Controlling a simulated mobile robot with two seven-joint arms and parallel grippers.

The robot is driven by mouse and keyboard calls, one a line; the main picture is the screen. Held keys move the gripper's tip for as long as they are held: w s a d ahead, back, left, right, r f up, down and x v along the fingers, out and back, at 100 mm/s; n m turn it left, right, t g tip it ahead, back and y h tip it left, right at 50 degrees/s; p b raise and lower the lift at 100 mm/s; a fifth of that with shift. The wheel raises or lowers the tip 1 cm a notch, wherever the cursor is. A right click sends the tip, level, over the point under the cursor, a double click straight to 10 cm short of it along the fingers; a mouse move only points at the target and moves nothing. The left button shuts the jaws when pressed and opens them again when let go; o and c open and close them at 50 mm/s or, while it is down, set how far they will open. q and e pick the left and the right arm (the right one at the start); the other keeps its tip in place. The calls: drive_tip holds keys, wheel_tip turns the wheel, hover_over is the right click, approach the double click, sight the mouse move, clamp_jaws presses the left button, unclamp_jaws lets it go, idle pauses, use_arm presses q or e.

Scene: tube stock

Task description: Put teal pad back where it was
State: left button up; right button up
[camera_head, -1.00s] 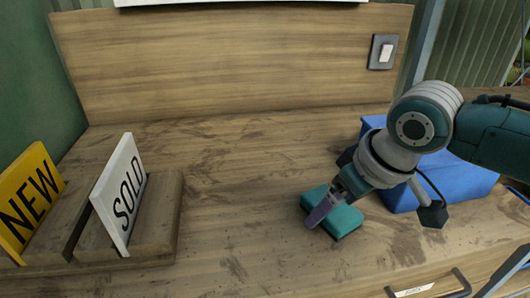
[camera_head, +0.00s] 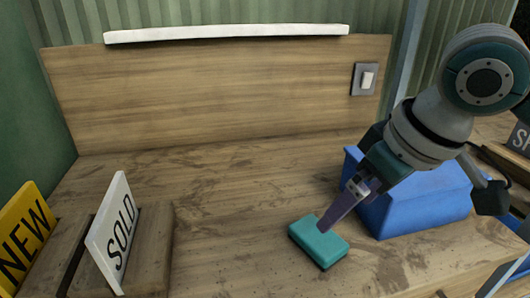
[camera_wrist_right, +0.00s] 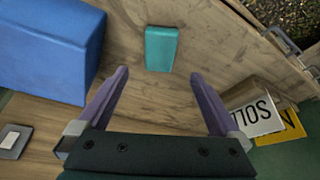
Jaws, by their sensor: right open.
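The teal pad (camera_head: 318,242) lies flat on the wooden worktop, right of centre in the head view. It also shows at the top middle of the right wrist view (camera_wrist_right: 161,48). My right gripper (camera_head: 325,226) is above the pad, apart from it in the wrist view. Its purple fingers (camera_wrist_right: 158,75) are spread wide with nothing between them. My left gripper is in neither view.
A blue box (camera_head: 415,205) stands right of the pad, close to my right arm. A wooden holder (camera_head: 152,250) with a white SOLD sign (camera_head: 113,235) and a yellow NEW sign (camera_head: 24,240) stands at the left. A switch (camera_head: 366,79) is on the back panel. The worktop's middle is clear.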

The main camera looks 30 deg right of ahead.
drive_tip(key=s+a+f, duration=0.1)
drive_tip(key=s+a, duration=0.2)
drive_tip(key=s, duration=0.5)
drive_tip(key=s+a+f+g, duration=0.1)
drive_tip(key=s+a, duration=0.3)
drive_tip(key=s, duration=0.4)
drive_tip(key=shift+f+h, duration=0.3)
drive_tip(key=shift+f, duration=0.05)
drive_tip(key=shift+r, duration=0.1)
wheel_tip(320, 180, up, 43)
drive_tip(key=p, duration=4.3)
drive_tip(key=shift+f, duration=0.2)
